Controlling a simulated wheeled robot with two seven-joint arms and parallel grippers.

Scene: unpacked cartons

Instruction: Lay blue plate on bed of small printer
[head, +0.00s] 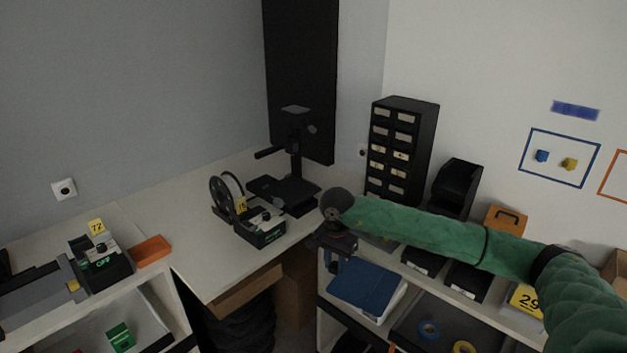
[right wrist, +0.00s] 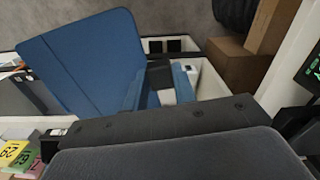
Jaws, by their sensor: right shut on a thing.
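The blue plate (head: 365,288) is below my right gripper (head: 335,257) in the head view, over the white-edged shelf unit. It fills the upper left of the right wrist view (right wrist: 92,62). My right gripper, seen in the right wrist view (right wrist: 165,88), is shut on the plate near one edge; the exact grip is partly hidden. The small black printer (head: 296,170) stands on the corner table, with a flat dark bed (head: 275,188) low in front of its upright column. The bed looks bare. My left gripper is not in view.
A spool holder and control box (head: 260,232) stand in front of the printer. A black drawer cabinet (head: 400,150) and open bins (head: 455,190) stand behind my right arm. The table's left part (head: 190,225) is clear. Brown cartons (right wrist: 238,66) stand below.

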